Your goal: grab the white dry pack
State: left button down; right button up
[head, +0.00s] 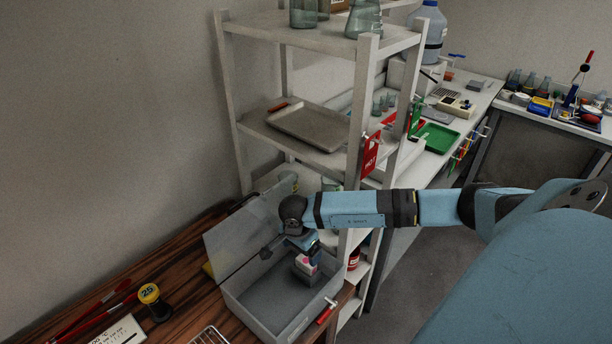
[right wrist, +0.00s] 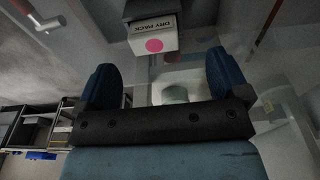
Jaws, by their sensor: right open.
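The white dry pack (head: 304,266) is a small box with a pink dot. It is inside a grey, see-through-walled box (head: 262,318) whose lid (head: 232,240) stands open. In the right wrist view the dry pack (right wrist: 150,29) shows its "DRY PACK" label, with a dark grey block around its upper side. My right gripper (head: 308,246) reaches into the box from above, close to the pack. In the right wrist view its two blue fingers (right wrist: 164,82) are apart, with the pack beyond their tips and nothing visibly held. My left gripper is not in view.
A white shelf rack (head: 361,100) stands right beside the box, with a metal tray (head: 308,126) and glassware above.

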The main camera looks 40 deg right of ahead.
aim_at(306, 261)
jog(key=shift+f, duration=0.65)
jog(key=f, duration=0.1)
jog(key=f+p, duration=0.1)
jog(key=d+f, duration=0.1)
jog(key=f, duration=0.1)
jog(key=shift+s+f, duration=0.1)
jog(key=shift+s, duration=0.25)
jog(key=shift+d+f+p, duration=0.1)
jog(key=shift+f+p, duration=0.2)
jog(key=shift+f, duration=0.1)
jog(key=c, duration=1)
